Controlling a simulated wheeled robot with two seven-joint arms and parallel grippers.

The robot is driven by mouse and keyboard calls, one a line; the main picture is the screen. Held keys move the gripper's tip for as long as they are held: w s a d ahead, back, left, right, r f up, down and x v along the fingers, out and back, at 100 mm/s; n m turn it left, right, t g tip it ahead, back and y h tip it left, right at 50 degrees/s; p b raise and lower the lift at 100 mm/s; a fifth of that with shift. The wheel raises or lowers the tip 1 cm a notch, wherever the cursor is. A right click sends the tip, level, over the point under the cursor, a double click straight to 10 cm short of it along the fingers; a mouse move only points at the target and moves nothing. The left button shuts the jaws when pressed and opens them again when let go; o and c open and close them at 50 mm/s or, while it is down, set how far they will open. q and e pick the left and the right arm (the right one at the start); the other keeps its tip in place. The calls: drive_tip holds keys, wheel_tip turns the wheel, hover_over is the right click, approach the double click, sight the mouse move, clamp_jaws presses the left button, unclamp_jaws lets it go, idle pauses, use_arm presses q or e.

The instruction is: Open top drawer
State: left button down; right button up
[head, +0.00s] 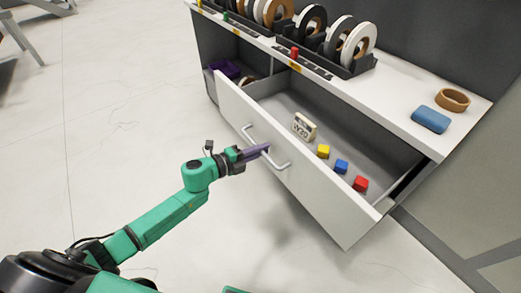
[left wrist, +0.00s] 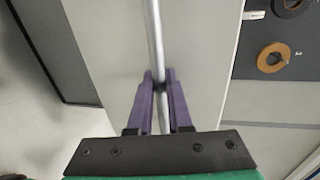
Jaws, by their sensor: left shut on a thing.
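The top drawer (head: 290,160) stands pulled out of the white cabinet, so its inside shows in the head view. A silver bar handle (head: 281,167) runs along its white front. My left gripper (head: 266,149) is at the middle of that handle. In the left wrist view, the purple fingers of my left gripper (left wrist: 162,85) are shut around the handle (left wrist: 154,35), one finger on each side of the bar. The drawer front (left wrist: 120,60) lies behind the fingers. My right gripper is in neither view.
The drawer holds a white labelled box (head: 304,127), a yellow block (head: 323,151), a blue block (head: 341,167) and a red block (head: 360,184). Banding rolls (head: 357,45), a blue object (head: 430,119) and a brown ring (head: 453,99) are on the cabinet top (head: 385,90). Bare floor lies before the drawer.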

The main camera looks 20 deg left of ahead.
use_arm(q)
drive_tip(key=c, duration=0.8)
unclamp_jaws()
drive_tip(key=shift+c, duration=0.2)
drive_tip(key=shift+a, duration=0.1)
drive_tip(key=v, duration=1.4)
drive_tip(key=shift+s, duration=0.2)
drive_tip(key=shift+a, duration=0.1)
